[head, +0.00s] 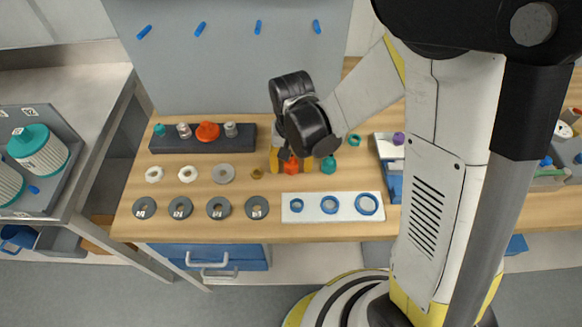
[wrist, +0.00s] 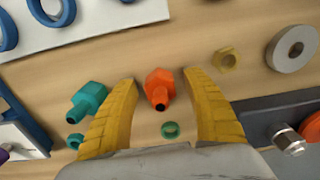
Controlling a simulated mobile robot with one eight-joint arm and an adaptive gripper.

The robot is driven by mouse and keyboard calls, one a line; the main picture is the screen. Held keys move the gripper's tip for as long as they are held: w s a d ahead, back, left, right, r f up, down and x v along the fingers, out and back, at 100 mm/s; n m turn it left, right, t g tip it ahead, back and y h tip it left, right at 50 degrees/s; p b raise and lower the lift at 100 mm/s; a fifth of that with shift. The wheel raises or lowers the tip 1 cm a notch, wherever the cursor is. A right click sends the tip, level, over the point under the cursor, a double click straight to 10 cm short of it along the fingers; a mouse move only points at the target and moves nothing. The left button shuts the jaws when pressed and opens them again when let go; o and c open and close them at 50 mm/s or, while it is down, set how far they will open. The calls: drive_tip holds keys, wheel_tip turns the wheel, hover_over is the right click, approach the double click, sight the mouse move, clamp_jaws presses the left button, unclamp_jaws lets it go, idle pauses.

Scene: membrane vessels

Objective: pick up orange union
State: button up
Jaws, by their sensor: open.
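The orange union (wrist: 160,88) stands on the wooden bench, a hex body with a narrower dark-ended stub. In the wrist view it lies between the two yellow fingers of my gripper (wrist: 160,100), with gaps on both sides. In the head view the orange union (head: 291,165) is partly hidden under my gripper (head: 289,163), whose fingers are on either side of it. My gripper is open and holds nothing. I cannot tell the exact height of the fingertips over the bench.
A teal union (wrist: 90,100) stands close to one finger, with a green ring (wrist: 171,130) near the gripper. A brass nut (wrist: 227,59) and a grey washer (wrist: 292,48) lie on the other side. A dark rack (head: 170,145) and white ring board (head: 310,214) flank the area.

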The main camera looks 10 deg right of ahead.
drive_tip(key=shift+r, duration=0.1)
drive_tip(key=shift+c, duration=0.5)
clamp_jaws()
drive_tip(key=shift+r, duration=0.1)
